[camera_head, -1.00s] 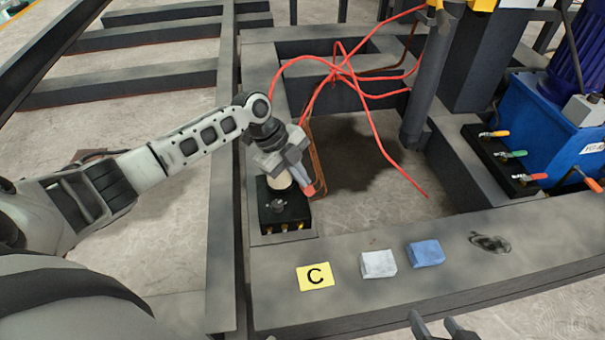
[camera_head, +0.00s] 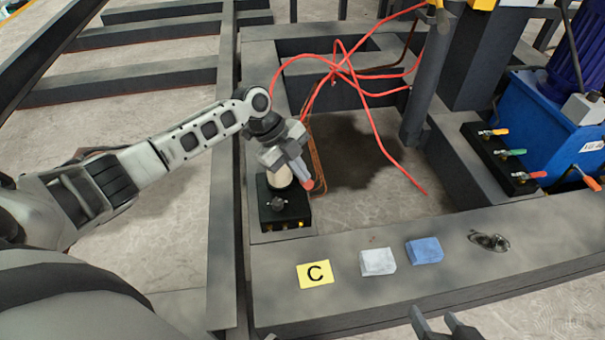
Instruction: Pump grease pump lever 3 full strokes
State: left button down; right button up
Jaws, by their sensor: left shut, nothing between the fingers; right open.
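The grease pump is a black box (camera_head: 283,207) with a cream cylinder (camera_head: 280,178) behind its dark front knob, on the frame beam left of centre. A red-tipped part, apparently the lever end (camera_head: 308,185), shows just right of the cylinder. My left gripper (camera_head: 302,174) is shut, fingers pointing down beside the cylinder and close to the red tip. Whether it touches the lever cannot be told, and the rest of the lever is hidden behind the gripper. My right gripper (camera_head: 444,322) is open and empty at the bottom edge, away from the pump.
Red hoses (camera_head: 345,72) loop above the opening behind the pump. A valve block with coloured handles (camera_head: 503,158) and a blue tank (camera_head: 555,125) stand right.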

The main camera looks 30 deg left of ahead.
pick_arm(q)
jog(key=shift+s+d+f, duration=0.1)
jog(key=shift+s+f, duration=0.05)
jog(key=shift+s+d+f, duration=0.25)
jog(key=shift+s+f, duration=0.1)
jog(key=shift+f, duration=0.1)
dwell(0.4)
jog(key=shift+s+d+f, duration=0.25)
jog(key=shift+s+f, duration=0.1)
jog(key=shift+f, duration=0.3)
jog(key=shift+s+d+f, duration=0.25)
jog(key=shift+s+f, duration=0.05)
jog(key=shift+f, duration=0.2)
jog(key=shift+s+d+f, duration=0.25)
jog(key=shift+s+f, duration=0.05)
jog(key=shift+f, duration=0.3)
jog(key=shift+f+b, duration=0.1)
jog(key=shift+b, duration=0.2)
